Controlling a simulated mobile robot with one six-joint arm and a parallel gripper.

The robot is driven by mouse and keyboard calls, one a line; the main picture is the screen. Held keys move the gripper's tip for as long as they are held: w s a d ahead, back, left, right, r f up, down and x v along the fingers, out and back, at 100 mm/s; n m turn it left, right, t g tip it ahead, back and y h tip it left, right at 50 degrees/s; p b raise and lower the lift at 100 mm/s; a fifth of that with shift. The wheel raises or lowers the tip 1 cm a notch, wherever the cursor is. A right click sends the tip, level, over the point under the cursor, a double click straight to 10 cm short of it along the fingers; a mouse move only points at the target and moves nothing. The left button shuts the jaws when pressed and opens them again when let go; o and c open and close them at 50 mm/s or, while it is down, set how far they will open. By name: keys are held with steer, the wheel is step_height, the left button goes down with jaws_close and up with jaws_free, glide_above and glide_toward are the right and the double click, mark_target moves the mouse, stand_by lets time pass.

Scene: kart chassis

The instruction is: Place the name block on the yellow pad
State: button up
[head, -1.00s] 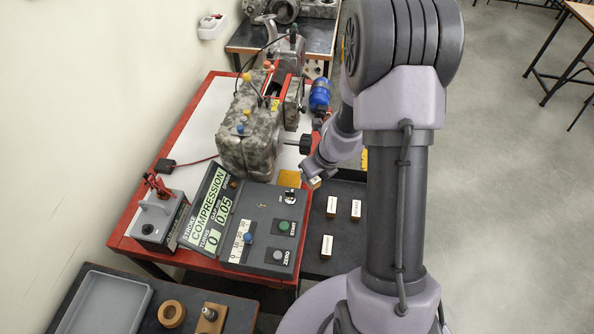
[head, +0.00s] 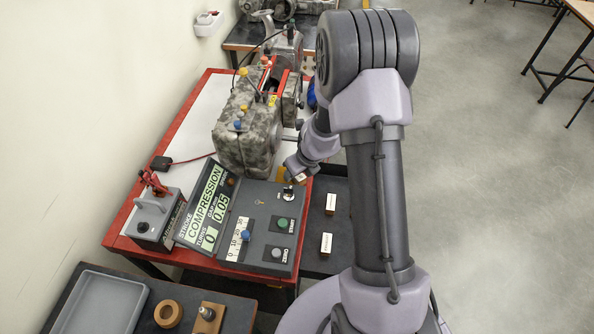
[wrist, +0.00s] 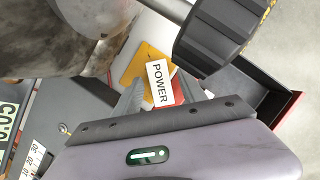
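The name block, a white block labelled POWER (wrist: 160,82), is between the fingers of my gripper (wrist: 158,98) in the wrist view. My gripper is shut on it. In the head view my gripper (head: 297,174) is low, beyond the grey control panel, and a pale bit of the block (head: 300,178) shows there. The yellow pad (wrist: 143,60) lies behind and partly under the block in the wrist view. In the head view only a sliver of the yellow pad (head: 281,174) shows beside my gripper. I cannot tell whether the block touches the pad.
The grey control panel (head: 262,205) with buttons and a key switch stands close below my gripper. A mottled engine block (head: 240,140) stands beyond it. A black knob (wrist: 222,38) is close in the wrist view. White labelled blocks (head: 327,243) lie on the dark tray to the right.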

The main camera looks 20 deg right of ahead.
steer(key=a+p+v, duration=0.1)
steer(key=p+v, duration=0.6)
steer(key=v, duration=0.6)
steer(key=s+a+r+n+t+y, duration=0.1)
steer(key=a+r+n, duration=0.3)
steer(key=r+n, duration=0.3)
steer(key=a+r+n+t+y, duration=0.1)
steer(key=a+r+n, duration=0.35)
steer(key=r, duration=0.35)
steer(key=s+a+r+n, duration=0.2)
steer(key=s+r+n, duration=0.3)
steer(key=s+n, duration=0.4)
steer(key=s+a+r+n, duration=0.3)
steer(key=s+r+n, duration=0.2)
steer(key=s+n, duration=0.4)
steer(key=shift+s+a+r+g+h, duration=0.3)
steer(key=shift+s+h, duration=0.1)
steer(key=shift+s, duration=0.3)
